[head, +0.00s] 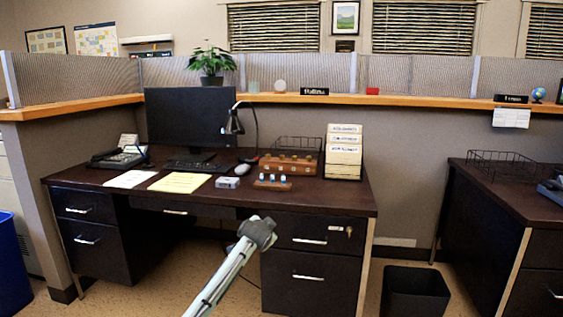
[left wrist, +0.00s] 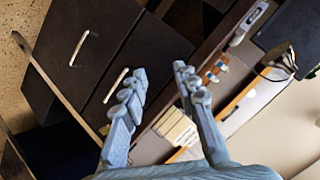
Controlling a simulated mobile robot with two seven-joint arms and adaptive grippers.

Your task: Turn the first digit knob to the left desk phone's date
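The left desk phone (head: 120,157) is dark and sits at the left end of the desk; its display is too small to read. A small wooden block with several blue-topped knobs (head: 272,182) stands near the desk's front edge; any digits on it cannot be read. The knob block also shows in the left wrist view (left wrist: 213,70), beyond the right finger. My left gripper (left wrist: 157,82) is open and empty, its pale fingers apart. In the head view, an arm of mine rises from the bottom to a grey end in front of the drawers. My right gripper is not seen.
On the dark desk (head: 325,200) are a wooden box (head: 288,165), a file holder (head: 343,152), papers (head: 181,183), a small grey box (head: 228,182), mouse (head: 242,169), keyboard (head: 190,164), lamp (head: 234,120) and monitor (head: 188,115). A bin (head: 415,290) stands right.

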